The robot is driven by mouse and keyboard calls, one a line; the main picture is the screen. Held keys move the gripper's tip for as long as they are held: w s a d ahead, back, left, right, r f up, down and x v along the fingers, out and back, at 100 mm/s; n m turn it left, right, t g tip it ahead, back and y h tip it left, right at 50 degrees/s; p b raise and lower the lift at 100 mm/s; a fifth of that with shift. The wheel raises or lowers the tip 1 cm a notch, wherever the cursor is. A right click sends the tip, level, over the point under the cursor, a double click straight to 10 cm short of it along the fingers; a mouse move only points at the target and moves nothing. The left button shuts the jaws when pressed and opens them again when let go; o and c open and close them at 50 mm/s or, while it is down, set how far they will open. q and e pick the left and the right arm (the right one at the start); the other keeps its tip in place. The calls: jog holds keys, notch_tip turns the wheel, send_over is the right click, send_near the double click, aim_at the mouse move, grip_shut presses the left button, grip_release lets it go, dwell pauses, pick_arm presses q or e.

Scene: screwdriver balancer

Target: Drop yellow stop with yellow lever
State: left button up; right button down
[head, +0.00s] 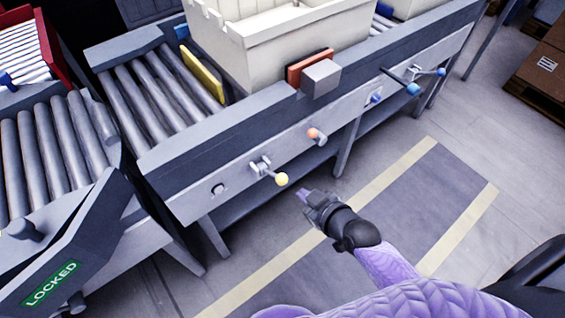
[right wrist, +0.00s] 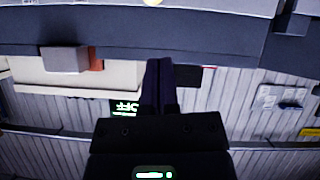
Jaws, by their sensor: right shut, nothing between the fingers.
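The yellow stop (head: 202,76) is a yellow plate standing up across the rollers, left of the cream crate. The yellow lever (head: 281,179) is a yellow ball knob on a short rod at the front side of the conveyor. My right gripper (head: 303,194) is shut and empty, a little right of and below the yellow knob, apart from it. In the right wrist view the shut fingers (right wrist: 158,72) point toward the conveyor. A small yellow bit, perhaps the knob, shows at that view's top edge. My left gripper is not in view.
A cream crate (head: 262,35) stands on the conveyor behind an orange stop (head: 310,68). An orange knob (head: 314,134) and a blue knob (head: 412,89) sit further right. A panel reading LOCKED (head: 52,283) is at lower left. The floor before the conveyor is clear.

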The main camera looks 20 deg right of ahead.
notch_tip(320, 180, up, 3)
jog(key=w, duration=0.1)
jog(key=b, duration=0.5)
send_over(283, 182)
jog(key=a, duration=0.1)
jog(key=shift+t, duration=0.3)
jog(key=f, duration=0.5)
jog(key=shift+w+a+f, duration=0.1)
jog(key=shift+w, duration=0.25)
jog(key=f, duration=0.1)
jog(key=b, duration=0.1)
jog(key=d+f, duration=0.1)
jog(key=shift+s+f+b, duration=0.3)
jog(key=shift+s+b, duration=0.05)
jog(key=shift+b, duration=0.05)
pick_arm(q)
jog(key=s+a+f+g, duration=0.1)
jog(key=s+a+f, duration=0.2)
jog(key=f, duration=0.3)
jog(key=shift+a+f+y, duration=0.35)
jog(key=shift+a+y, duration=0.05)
pick_arm(e)
jog(key=shift+d+f, duration=0.1)
jog(key=shift+f, duration=0.25)
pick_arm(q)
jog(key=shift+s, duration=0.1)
